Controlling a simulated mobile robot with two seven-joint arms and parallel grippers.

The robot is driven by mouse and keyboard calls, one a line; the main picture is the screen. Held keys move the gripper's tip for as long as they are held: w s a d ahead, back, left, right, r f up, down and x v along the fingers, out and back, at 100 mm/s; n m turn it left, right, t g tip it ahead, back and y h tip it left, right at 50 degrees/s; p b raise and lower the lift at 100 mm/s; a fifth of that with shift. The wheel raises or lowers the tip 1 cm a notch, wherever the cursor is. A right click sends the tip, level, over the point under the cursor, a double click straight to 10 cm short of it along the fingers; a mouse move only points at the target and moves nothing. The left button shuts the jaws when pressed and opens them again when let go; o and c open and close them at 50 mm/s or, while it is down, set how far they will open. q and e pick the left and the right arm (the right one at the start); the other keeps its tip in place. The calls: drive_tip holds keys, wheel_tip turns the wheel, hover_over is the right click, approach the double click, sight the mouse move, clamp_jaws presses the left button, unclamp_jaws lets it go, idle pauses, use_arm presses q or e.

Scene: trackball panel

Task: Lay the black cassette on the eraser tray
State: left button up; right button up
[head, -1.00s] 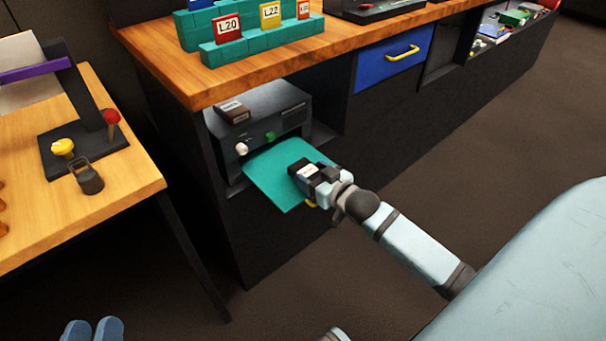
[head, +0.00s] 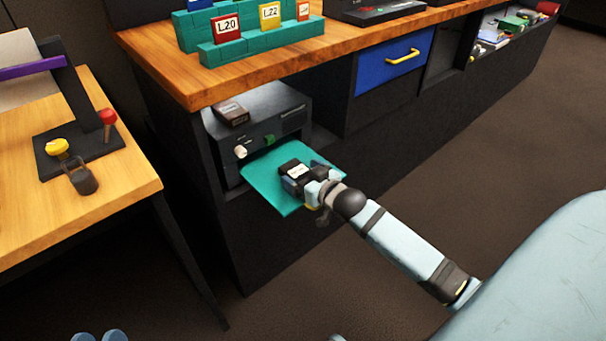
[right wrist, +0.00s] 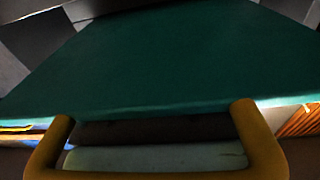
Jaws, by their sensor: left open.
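The black cassette (head: 296,171), with a white label on its top, is at the front right part of the teal eraser tray (head: 262,188). My right gripper (head: 302,178) is shut on it from the front right. The cassette is over the tray surface; I cannot tell whether it touches. The tray juts out of a dark machine. My left gripper (head: 98,337) is open and empty at the bottom edge, mostly cut off.
The dark machine (head: 285,123) has a brown cassette (head: 231,113) on top and knobs in front. A wooden counter (head: 200,88) overhangs it. A side table (head: 110,190) with a lever stand is at left. A blue drawer (head: 378,72) is shut. The floor ahead is clear.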

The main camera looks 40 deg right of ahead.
drive_tip(key=shift+s+r, duration=0.15)
drive_tip(key=shift+r, duration=0.05)
drive_tip(key=s+r+p, duration=0.2)
drive_tip(key=s+p, duration=0.2)
drive_tip(key=s, duration=0.6)
use_arm(q)
drive_tip(key=r, duration=0.2)
drive_tip(key=r+t, duration=0.2)
drive_tip(key=r, duration=0.1)
drive_tip(key=shift+a+r+n, duration=0.25)
drive_tip(key=shift+r+n, duration=0.05)
drive_tip(key=shift+r, duration=0.05)
use_arm(e)
drive_tip(key=s+a+r+y, duration=0.2)
drive_tip(key=a+r, duration=0.3)
drive_tip(key=a, duration=0.3)
drive_tip(key=s+a+r+n+y, duration=0.1)
drive_tip(key=s+a+r+y, duration=0.2)
drive_tip(key=a, duration=0.6)
drive_tip(key=s+a+r+n+y, duration=0.1)
drive_tip(key=s+a+r+y, duration=0.2)
drive_tip(key=s+a+r, duration=0.2)
drive_tip(key=a+r, duration=0.2)
drive_tip(key=a, duration=0.1)
drive_tip(key=shift+a, duration=0.3)
drive_tip(key=shift+s+r, duration=0.1)
